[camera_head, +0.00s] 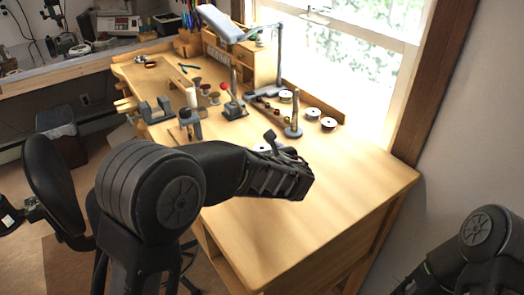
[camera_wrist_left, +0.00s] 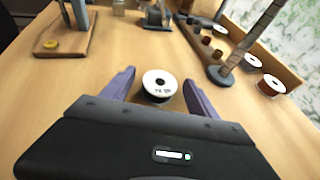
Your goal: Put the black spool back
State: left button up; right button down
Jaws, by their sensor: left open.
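The black spool (camera_wrist_left: 158,97), with a white top and a dark side, stands flat on the workbench in the left wrist view. In the head view a bit of white beside my gripper (camera_head: 262,147) seems to be part of it, mostly hidden. My left gripper (camera_wrist_left: 159,77) is open, with one finger on each side of the spool in the picture. Small gaps show between the fingers and the spool, and it is not held. My right gripper is out of the frames; only part of my right arm shows at the lower right of the head view.
An upright post on a round base (camera_head: 293,131) stands just beyond the gripper. Other spools (camera_head: 328,124) stand along the window side. The near right bench top (camera_head: 330,190) is clear.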

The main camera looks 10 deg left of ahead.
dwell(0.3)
pick_arm(q)
grip_shut()
dwell(0.6)
jog(key=shift+r, duration=0.1)
notch_tip(320, 180, up, 10)
dwell(0.4)
dwell(0.5)
